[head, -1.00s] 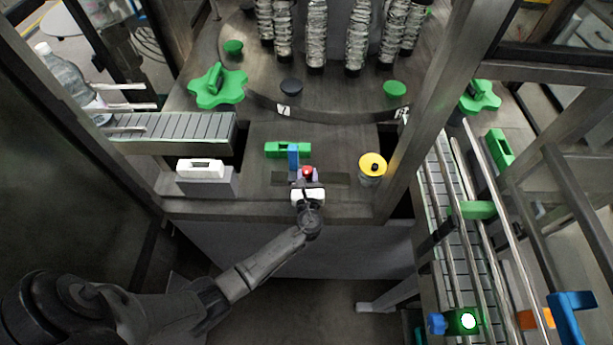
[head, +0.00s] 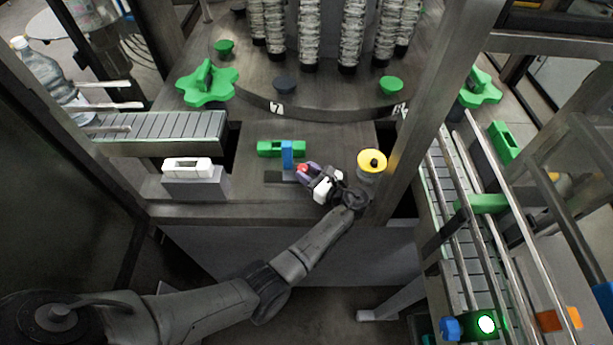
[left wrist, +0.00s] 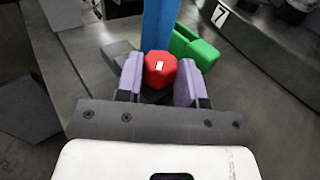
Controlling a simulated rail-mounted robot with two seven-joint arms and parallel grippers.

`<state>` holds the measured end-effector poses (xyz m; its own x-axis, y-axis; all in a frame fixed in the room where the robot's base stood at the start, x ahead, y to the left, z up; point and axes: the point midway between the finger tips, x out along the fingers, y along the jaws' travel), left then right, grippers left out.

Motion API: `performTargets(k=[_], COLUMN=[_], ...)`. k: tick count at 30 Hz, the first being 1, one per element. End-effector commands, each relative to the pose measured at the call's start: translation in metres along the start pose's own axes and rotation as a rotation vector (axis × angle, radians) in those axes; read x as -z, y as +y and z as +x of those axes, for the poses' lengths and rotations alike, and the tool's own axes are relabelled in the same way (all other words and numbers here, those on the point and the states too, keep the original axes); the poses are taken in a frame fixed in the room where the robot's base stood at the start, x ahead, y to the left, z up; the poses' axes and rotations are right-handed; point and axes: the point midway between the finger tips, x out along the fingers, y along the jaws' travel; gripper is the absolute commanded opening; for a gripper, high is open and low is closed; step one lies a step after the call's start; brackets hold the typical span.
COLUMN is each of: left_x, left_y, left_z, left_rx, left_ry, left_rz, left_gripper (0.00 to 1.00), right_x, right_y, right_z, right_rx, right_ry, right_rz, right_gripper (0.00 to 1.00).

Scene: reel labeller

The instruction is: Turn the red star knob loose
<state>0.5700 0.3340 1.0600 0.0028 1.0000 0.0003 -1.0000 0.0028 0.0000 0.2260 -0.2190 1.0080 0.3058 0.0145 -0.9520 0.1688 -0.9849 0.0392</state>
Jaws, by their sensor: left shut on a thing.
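The red star knob (left wrist: 160,70) has a white mark on its face and sits in front of the blue upright post (left wrist: 160,25). In the head view only a little of the knob (head: 302,168) shows beside the blue post (head: 287,153). My left gripper (left wrist: 159,80) has its two purple-grey fingers on either side of the knob and is shut on it. In the head view my left gripper (head: 307,172) reaches the knob from the lower right. My right gripper is in neither view.
A green block (head: 270,149) lies just behind the post. A yellow-topped reel (head: 372,161) stands close to my left wrist on the right. A white block (head: 187,165) on a grey stand is at the left. A conveyor (head: 165,126) runs behind it.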

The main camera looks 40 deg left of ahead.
Motion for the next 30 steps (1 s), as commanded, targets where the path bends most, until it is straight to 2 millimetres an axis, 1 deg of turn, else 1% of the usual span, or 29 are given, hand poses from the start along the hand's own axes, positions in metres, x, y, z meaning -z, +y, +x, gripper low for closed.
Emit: performTargets(k=[1, 7, 24, 25, 30], left_x=[0.0024, 0.0017, 0.0009, 0.0010, 0.0008], left_y=[-0.0013, -0.0018, -0.0018, -0.0018, -0.0018], left_z=[-0.0001, 0.0003, 0.0007, 0.0007, 0.0007], left_rx=[-0.020, -0.082, -0.109, -0.109, -0.108], left_ry=[0.001, 0.002, 0.002, 0.002, 0.001], left_rz=[0.000, 0.001, 0.001, 0.001, 0.001], left_gripper=[0.12, 0.12, 0.12, 0.36, 0.52], right_x=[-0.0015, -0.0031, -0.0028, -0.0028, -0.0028], right_y=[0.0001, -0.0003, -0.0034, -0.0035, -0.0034], right_z=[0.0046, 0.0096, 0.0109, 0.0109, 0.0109], right_rx=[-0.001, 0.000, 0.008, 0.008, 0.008], right_ry=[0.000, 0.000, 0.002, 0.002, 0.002], right_rz=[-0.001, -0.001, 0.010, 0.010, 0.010], right_gripper=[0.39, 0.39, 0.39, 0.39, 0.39])
